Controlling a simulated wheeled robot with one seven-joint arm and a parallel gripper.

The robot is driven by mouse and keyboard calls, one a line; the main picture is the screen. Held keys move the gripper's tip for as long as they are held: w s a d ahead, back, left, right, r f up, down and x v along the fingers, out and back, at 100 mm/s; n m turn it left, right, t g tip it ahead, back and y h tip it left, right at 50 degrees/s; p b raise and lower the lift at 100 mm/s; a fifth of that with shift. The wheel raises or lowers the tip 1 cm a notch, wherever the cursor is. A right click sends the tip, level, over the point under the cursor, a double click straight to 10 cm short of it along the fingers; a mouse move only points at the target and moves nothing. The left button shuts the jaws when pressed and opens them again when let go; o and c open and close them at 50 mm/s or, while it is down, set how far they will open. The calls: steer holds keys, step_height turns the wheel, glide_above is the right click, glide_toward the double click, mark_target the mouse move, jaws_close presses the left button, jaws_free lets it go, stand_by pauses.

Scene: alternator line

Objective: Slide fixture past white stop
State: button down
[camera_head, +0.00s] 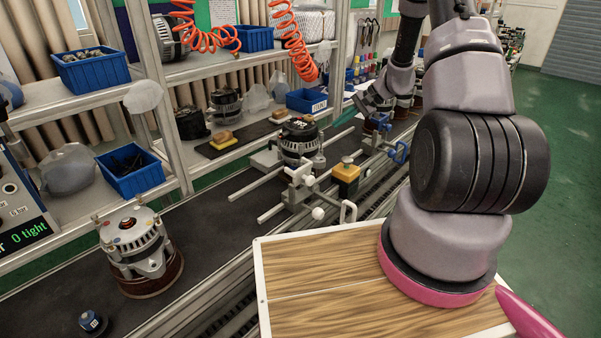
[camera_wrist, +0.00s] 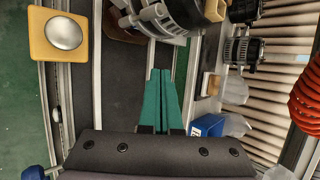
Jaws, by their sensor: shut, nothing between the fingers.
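An alternator (camera_head: 300,140) stands among rails and clamps mid-conveyor; its fixture base is mostly hidden in the head view. It also shows at the top of the wrist view (camera_wrist: 158,16), cut off by the frame, with a brown base (camera_wrist: 118,24) beneath. White parts with round knobs (camera_head: 305,172) sit beside it; I cannot tell which is the stop. My gripper (camera_head: 341,118) is to the right of this alternator in the head view. In the wrist view its green fingers (camera_wrist: 160,74) are together and empty, pointing toward the alternator with a small gap apparent.
A yellow button box (camera_head: 346,178) stands on the conveyor's near side. Blue clamps (camera_head: 397,152) are on the line farther right. Another alternator on a brown round base (camera_head: 150,283) stands at the left. Shelves with blue bins (camera_head: 130,171) line the far side.

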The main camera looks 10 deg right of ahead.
mark_target(287, 152)
steer(key=x, duration=0.7)
steer(key=shift+s+a+r, duration=0.1)
steer(key=shift+s+a, duration=1.85)
steer(key=shift+a, duration=0.6)
steer(key=shift+s+a, duration=1.9)
steer(key=shift+a, duration=0.65)
steer(key=shift+s+a+r, duration=0.1)
steer(key=shift+s+a, duration=1.85)
steer(key=shift+a, duration=0.6)
steer(key=shift+w+d, duration=0.85)
steer(key=shift+d, duration=0.3)
steer(key=shift+v, duration=3.95)
steer(key=shift+r, duration=0.1)
